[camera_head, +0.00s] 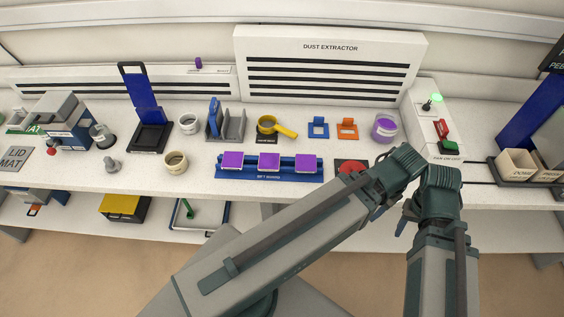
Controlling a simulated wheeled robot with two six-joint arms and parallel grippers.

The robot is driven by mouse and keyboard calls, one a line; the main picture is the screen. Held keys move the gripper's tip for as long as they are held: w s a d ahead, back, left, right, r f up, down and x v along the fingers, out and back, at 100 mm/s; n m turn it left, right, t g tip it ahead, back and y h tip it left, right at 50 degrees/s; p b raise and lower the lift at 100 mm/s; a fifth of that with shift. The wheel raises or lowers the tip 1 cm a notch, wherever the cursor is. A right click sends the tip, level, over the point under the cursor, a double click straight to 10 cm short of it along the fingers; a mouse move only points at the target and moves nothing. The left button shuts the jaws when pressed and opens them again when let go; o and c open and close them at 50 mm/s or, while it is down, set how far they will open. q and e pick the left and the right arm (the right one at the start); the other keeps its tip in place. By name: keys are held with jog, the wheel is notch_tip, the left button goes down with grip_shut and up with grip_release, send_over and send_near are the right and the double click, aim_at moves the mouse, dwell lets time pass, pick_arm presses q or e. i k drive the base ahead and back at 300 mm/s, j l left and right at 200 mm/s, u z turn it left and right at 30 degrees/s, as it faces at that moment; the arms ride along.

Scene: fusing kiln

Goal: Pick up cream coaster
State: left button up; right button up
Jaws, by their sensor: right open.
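I cannot make out a cream coaster for certain in the head view. My right gripper (388,215) is mostly hidden by my arm links, near the front edge of the worktop. Only small dark parts of its fingers show; it is open, and I see nothing held in it. Three purple squares (269,161) sit in a row on a blue rack (270,176) in the middle. A round red piece (350,167) lies on a dark pad beside my arm. My left gripper is not in view.
A cream cup (176,163) and a white cup (188,124) stand left of the rack. Cream bins (516,164) stand far right.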

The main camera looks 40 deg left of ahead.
aim_at(267, 162)
jog(key=u, duration=1.35)
jog(key=i+l+u, duration=0.3)
jog(key=k+z, duration=0.2)
jog(key=k, duration=0.4)
jog(key=k+l+z, duration=0.25)
jog(key=k, duration=0.35)
